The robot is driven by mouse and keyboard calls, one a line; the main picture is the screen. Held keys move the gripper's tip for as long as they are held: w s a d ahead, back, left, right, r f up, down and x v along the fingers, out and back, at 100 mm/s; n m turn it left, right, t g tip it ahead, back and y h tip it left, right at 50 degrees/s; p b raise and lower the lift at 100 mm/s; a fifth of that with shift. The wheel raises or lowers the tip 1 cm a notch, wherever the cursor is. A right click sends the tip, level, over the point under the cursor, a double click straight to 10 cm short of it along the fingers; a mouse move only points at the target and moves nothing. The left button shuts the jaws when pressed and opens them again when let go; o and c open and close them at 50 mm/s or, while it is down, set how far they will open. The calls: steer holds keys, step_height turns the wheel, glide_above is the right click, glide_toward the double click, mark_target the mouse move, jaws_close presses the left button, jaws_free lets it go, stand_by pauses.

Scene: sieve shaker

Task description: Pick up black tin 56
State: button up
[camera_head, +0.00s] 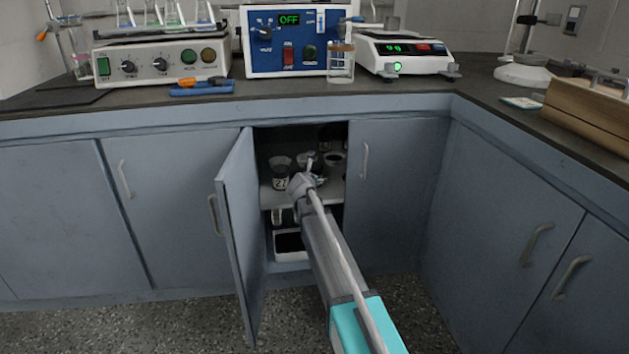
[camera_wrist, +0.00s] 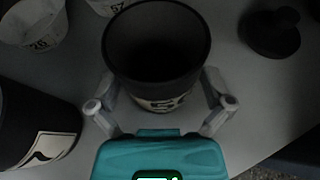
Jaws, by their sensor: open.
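A black, open-topped tin (camera_wrist: 155,60) stands in the middle of the wrist view. Its pale label is partly hidden, and only something like a 5 can be made out. My gripper (camera_wrist: 160,92) is open, with one finger on each side of the tin. I cannot tell whether the fingers touch it. In the head view my gripper (camera_head: 308,180) reaches into the open cabinet at the upper shelf, where my arm hides part of the contents.
Another black tin (camera_wrist: 35,125) is close on the left. A white numbered tub (camera_wrist: 35,22) stands at the upper left, and a dark knobbed object (camera_wrist: 270,33) at the right. The open cabinet door (camera_head: 240,240) flanks my arm. A lower shelf holds a white tray (camera_head: 291,257).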

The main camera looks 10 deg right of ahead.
steer(key=shift+x, duration=0.9)
steer(key=c, duration=1)
steer(key=shift+r, duration=0.2)
step_height(320, 180, up, 2)
steer(key=shift+r+p, duration=0.1)
steer(key=shift+p, duration=0.95)
steer(key=s+r+p, duration=1)
steer(key=s, duration=0.4)
steer(key=shift+a+r+p, duration=0.2)
steer(key=shift+a+p, duration=0.1)
steer(key=shift+a, duration=0.2)
